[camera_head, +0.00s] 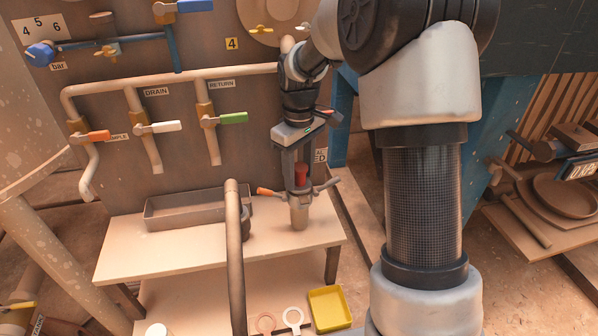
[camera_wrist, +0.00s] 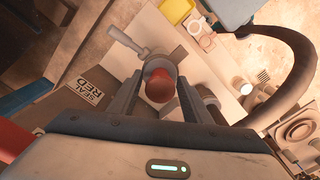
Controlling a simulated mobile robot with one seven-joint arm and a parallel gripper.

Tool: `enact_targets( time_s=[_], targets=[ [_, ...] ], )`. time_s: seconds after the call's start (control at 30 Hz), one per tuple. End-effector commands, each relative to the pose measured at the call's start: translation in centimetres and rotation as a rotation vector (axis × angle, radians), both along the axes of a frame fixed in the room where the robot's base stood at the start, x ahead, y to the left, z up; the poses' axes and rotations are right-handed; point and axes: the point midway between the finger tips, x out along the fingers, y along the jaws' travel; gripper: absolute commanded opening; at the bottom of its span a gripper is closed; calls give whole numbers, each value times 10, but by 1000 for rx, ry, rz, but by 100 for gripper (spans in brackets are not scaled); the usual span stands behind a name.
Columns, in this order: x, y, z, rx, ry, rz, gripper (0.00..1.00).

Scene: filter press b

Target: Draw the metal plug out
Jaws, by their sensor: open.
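A red-topped piece (camera_head: 301,173) stands upright in a pale metal fitting (camera_head: 299,213) at the right end of the bench. Its red end also shows in the wrist view (camera_wrist: 159,88), with a pale round rim behind it. I cannot tell how much of this piece is the metal plug, as its lower part is hidden in the fitting. My gripper (camera_head: 300,186) points down with its fingers on either side of the red piece. In the wrist view my gripper (camera_wrist: 158,82) is open, with gaps visible beside the red end.
Side handles (camera_head: 265,191) stick out from the fitting near my fingertips. A grey tray (camera_head: 185,210) and a curved hose (camera_head: 233,240) stand to the left on the bench. A "SEAL RED" label (camera_wrist: 85,92) is beside it. A yellow tray (camera_head: 329,309) sits lower down.

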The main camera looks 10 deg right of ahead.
Motion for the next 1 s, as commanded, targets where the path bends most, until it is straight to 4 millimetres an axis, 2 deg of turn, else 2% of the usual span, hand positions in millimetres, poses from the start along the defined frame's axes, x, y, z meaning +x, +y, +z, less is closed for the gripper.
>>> enact_targets(
  time_s=[0.03, 0.2, 0.3, 1.0],
  targets=[
    [0, 0, 0, 0, 0, 0, 43],
    [0, 0, 0, 0, 0, 0, 14],
    [0, 0, 1, 1, -1, 0, 1],
    [0, 0, 25, 0, -1, 0, 1]
  ],
)
